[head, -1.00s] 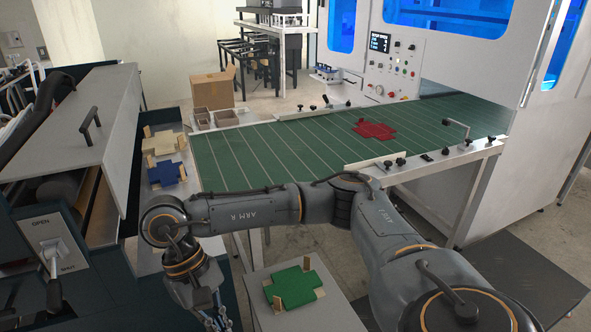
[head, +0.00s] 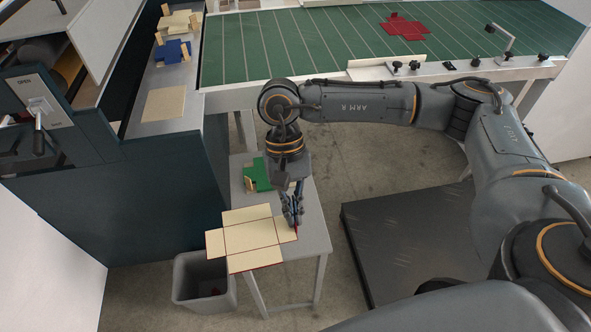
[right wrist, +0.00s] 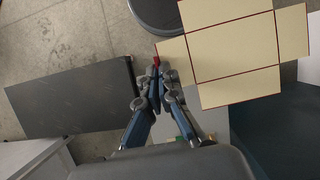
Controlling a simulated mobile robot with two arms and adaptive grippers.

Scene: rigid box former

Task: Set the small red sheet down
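The small sheet (head: 250,234) is a cross-shaped blank. Its upper face is cream with red edges and fold lines; its underside is mostly hidden. My right gripper (head: 293,222) is shut on the tab at the sheet's right end. In the right wrist view the closed fingertips (right wrist: 156,68) meet the tab's edge, with a bit of red at the tips, and the sheet (right wrist: 235,45) reaches out to the right. The sheet hangs roughly level over the left part of a small grey table (head: 316,235) and the grey bin. My left gripper is not in view.
A green blank (head: 258,175) with wooden blocks lies on the small table's back part. The open bin (head: 190,285) stands left of it. A dark platform (head: 400,245) lies to the right. A red blank (head: 405,27) rests on the green conveyor (head: 290,50).

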